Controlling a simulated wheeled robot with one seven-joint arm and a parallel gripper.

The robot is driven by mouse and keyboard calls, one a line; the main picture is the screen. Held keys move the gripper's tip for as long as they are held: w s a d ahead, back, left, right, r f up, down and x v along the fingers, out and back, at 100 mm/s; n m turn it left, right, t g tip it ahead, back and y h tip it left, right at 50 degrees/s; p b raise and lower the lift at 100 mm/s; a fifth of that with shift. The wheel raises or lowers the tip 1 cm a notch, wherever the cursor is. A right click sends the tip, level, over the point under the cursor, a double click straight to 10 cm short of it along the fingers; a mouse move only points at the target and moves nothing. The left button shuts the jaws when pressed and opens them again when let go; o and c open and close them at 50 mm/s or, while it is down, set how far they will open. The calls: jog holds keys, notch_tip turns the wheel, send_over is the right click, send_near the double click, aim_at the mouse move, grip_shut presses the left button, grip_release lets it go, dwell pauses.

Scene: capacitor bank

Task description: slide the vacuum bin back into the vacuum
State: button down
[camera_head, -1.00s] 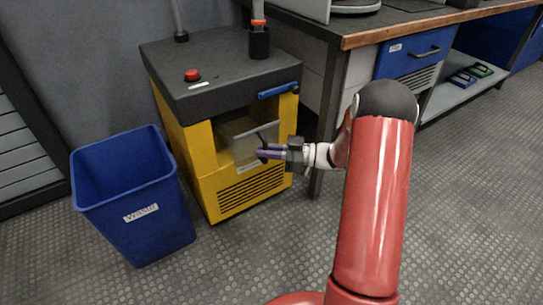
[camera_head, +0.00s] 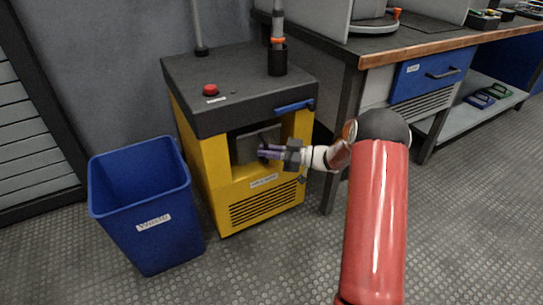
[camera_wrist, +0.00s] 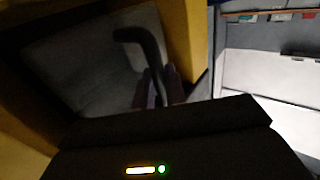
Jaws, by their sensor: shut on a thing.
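The vacuum (camera_head: 208,150) is a yellow cabinet with a black top, standing left of the bench. The grey vacuum bin (camera_wrist: 85,75) shows in the wrist view inside the yellow walls of the front opening, with a curved black handle (camera_wrist: 148,42) on its face. In the head view the bin (camera_head: 244,152) is a dim grey shape within the opening. My gripper (camera_head: 266,152) reaches in from the right and is shut on the handle; its fingertips (camera_wrist: 158,90) also show in the wrist view. The bin's rear is hidden, so I cannot tell its exact depth.
A blue waste bin (camera_head: 148,205) stands close left of the vacuum. The bench (camera_head: 375,50) with a blue drawer (camera_head: 430,72) is at the right, its leg near my arm. The floor in front is clear.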

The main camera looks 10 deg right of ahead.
jog(key=shift+w+a, duration=0.25)
jog(key=shift+w, duration=0.4)
jog(key=shift+s+f+b, duration=0.1)
jog(key=shift+f+b, duration=0.6)
jog(key=shift+f, duration=0.55)
jog(key=c, duration=1.3)
grip_release()
jog(key=shift+f, duration=0.1)
jog(key=shift+c, duration=0.2)
